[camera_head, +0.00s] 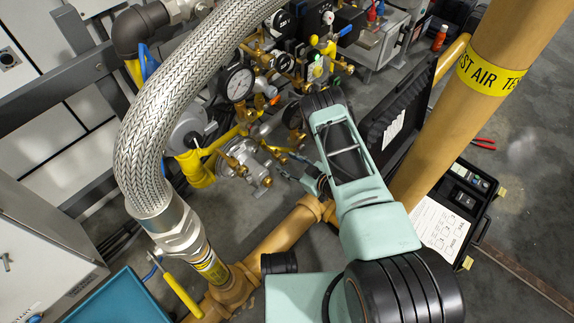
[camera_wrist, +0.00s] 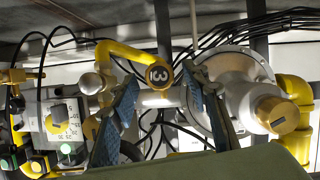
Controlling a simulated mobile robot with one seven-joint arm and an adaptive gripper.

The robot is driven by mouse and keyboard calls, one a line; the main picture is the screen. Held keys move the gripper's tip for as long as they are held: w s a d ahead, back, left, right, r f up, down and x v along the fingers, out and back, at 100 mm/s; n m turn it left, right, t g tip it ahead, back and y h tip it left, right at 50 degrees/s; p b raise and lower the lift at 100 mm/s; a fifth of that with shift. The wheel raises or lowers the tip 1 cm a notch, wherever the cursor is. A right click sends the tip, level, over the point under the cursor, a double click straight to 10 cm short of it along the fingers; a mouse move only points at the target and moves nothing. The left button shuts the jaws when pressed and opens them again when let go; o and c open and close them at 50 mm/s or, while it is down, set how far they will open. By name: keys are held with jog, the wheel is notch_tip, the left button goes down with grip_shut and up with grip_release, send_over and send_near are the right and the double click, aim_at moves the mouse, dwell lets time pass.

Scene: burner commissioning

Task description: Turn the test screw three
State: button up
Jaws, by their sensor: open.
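Test screw three, a round brass cap with a dark face marked "3" (camera_wrist: 159,74), sits at the end of a yellow pipe near the middle of the wrist view. My gripper (camera_wrist: 162,82) is open, with one blue-padded finger left of the cap and the other right of it. Clear gaps show between the cap and both pads. I cannot tell how far the cap lies beyond the fingertips. In the head view my arm reaches down to the pipework, and I cannot make out the numbered cap there.
In the wrist view a grey regulator body with a brass cap (camera_wrist: 277,114) stands close right, and a dial unit (camera_wrist: 60,118) left. The head view shows a pressure gauge (camera_head: 238,82), a braided hose (camera_head: 150,130), a tan upright pipe (camera_head: 470,100) and an open black case (camera_head: 455,215).

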jog(key=shift+w+a+f, duration=0.15)
jog(key=shift+w+a, duration=0.15)
jog(key=shift+w, duration=0.05)
jog(key=c, duration=1.2)
jog(key=shift+o, duration=0.2)
jog(key=shift+n, duration=0.3)
jog(key=n+t, duration=0.1)
jog(key=n+h, duration=0.1)
jog(key=shift+s+a+f+n+t, duration=0.1)
jog(key=shift+s+n+t, duration=0.1)
jog(key=shift+n+t, duration=0.15)
jog(key=shift+f+n+t+h, duration=0.1)
jog(key=shift+n+t+h, duration=0.65)
jog(key=shift+n, duration=0.6)
